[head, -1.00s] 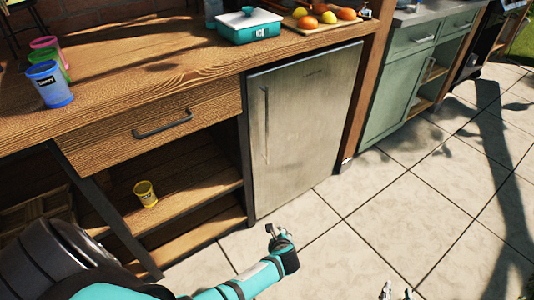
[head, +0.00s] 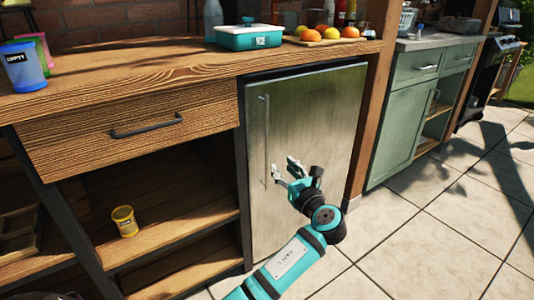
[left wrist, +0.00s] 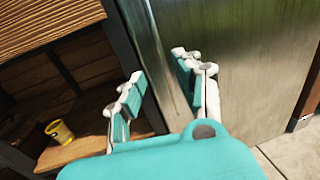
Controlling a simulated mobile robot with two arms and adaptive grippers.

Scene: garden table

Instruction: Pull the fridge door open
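The fridge door (head: 325,115) is a brushed metal panel under the wooden counter, and it looks closed. Its handle (head: 266,125) is a thin upright metal bar near the door's left edge. My left gripper (head: 283,168) is in front of the door, just right of the handle's lower part in the head view. In the left wrist view the fingers (left wrist: 157,70) are spread and empty, and the handle (left wrist: 157,38) runs down behind the gap between them. I see no contact with the handle. My right gripper is out of view.
A wooden drawer (head: 135,125) and open shelves with a yellow cup (head: 125,221) are left of the fridge. A teal box (head: 249,35) and fruit stand on the counter above. A green cabinet (head: 400,115) is to the right. The tiled floor (head: 440,235) in front is clear.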

